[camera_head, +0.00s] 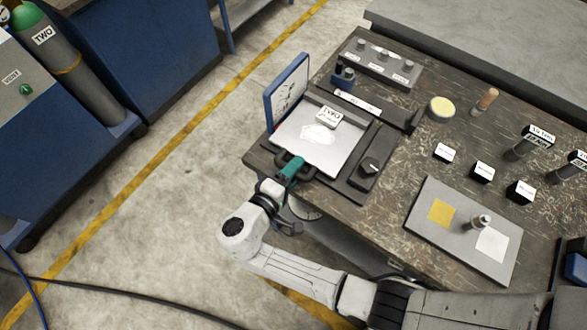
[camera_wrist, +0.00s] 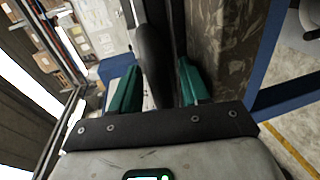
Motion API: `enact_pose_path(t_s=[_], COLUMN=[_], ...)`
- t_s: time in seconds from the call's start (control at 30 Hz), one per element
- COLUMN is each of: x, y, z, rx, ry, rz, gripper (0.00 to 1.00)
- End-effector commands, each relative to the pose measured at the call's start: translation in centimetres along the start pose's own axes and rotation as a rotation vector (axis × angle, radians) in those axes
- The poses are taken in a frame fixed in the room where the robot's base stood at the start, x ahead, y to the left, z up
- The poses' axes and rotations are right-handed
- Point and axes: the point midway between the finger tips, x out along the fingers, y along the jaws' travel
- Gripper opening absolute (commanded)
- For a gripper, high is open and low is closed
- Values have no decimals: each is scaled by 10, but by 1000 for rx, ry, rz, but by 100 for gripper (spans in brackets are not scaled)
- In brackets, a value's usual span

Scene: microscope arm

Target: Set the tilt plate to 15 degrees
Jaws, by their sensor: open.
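The tilt plate (camera_head: 345,146) is a pale flat plate in a dark frame at the near left corner of the bench in the head view. A small block labelled TWO (camera_head: 329,118) sits on it. A blue-framed dial with markings (camera_head: 286,94) stands at its left; I cannot read the angle. A dark handle (camera_head: 308,173) sticks out from the plate's near edge. My gripper (camera_head: 291,168) is open at this handle. In the wrist view a dark bar (camera_wrist: 154,55) lies between the two green fingers, with gaps visible beside it. The fingers partly hide the handle in the head view.
A dark block with a knob (camera_head: 372,166) is right of the plate. A grey panel with several knobs (camera_head: 380,62) stands behind. A grey board with yellow and white squares (camera_head: 425,225) and several labelled blocks are to the right. Open floor lies left of the bench.

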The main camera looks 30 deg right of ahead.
Motion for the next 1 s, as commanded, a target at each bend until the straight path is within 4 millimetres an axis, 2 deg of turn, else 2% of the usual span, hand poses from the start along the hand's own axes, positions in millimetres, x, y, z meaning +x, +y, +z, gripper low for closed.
enact_pose_path(t_s=[0.13, 0.6, 1.0], x=[0, 0, 0], y=[0, 0, 3], z=[0, 0, -4], rx=[0, 0, 1], ry=[0, 0, 0], rz=[0, 0, -9], gripper=[44, 0, 0])
